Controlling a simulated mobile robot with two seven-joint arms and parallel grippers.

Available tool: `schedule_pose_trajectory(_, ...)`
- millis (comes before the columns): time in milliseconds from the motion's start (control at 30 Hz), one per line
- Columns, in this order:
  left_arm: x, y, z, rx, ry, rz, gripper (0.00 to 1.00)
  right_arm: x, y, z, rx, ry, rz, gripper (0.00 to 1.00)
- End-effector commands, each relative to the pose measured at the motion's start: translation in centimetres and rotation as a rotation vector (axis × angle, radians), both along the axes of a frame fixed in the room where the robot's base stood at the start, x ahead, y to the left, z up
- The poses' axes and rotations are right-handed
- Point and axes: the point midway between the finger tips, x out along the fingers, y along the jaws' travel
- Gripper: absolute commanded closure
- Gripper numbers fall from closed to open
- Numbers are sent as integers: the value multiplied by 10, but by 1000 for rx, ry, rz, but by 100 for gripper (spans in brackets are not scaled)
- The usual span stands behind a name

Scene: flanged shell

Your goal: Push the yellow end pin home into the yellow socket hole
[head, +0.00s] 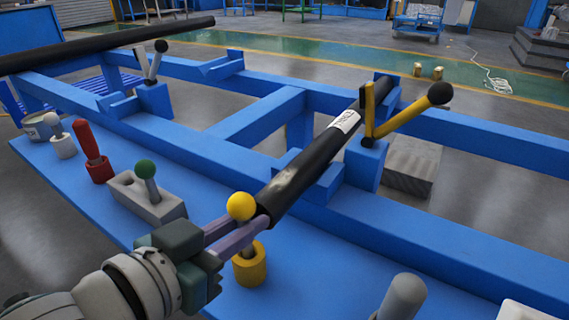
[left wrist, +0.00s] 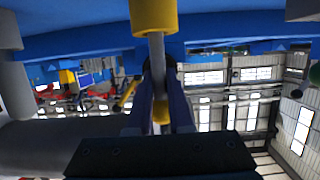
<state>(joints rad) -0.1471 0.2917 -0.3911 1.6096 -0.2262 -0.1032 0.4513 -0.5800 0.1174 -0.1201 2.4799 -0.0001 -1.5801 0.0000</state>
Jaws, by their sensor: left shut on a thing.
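The yellow end pin has a round yellow knob (head: 241,206) on a thin grey shank. The yellow socket (head: 250,268) is a short round sleeve on the blue bench, directly below the pin. My left gripper (head: 238,236) is shut on the shank between knob and socket. In the left wrist view, upside down, the grey shank (left wrist: 157,62) runs from between my left fingers (left wrist: 161,105) to the yellow socket (left wrist: 153,14). A length of shank shows outside the socket; the depth inside is hidden. My right gripper is not in view.
A black tube (head: 290,180) rests in the blue frame just behind the pin, under a yellow-handled clamp (head: 385,120). A grey block with a green-knobbed pin (head: 146,170), a red pin (head: 90,145) and a grey-white pin stand at left. A grey cylinder (head: 402,296) stands at right.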

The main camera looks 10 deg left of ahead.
Motion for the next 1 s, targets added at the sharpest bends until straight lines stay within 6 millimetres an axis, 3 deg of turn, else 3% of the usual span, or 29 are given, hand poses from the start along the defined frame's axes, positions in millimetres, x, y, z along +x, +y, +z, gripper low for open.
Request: schedule_pose_trajectory(1000, 0, 0, -26, -1, -2, 0, 100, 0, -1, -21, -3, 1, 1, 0)
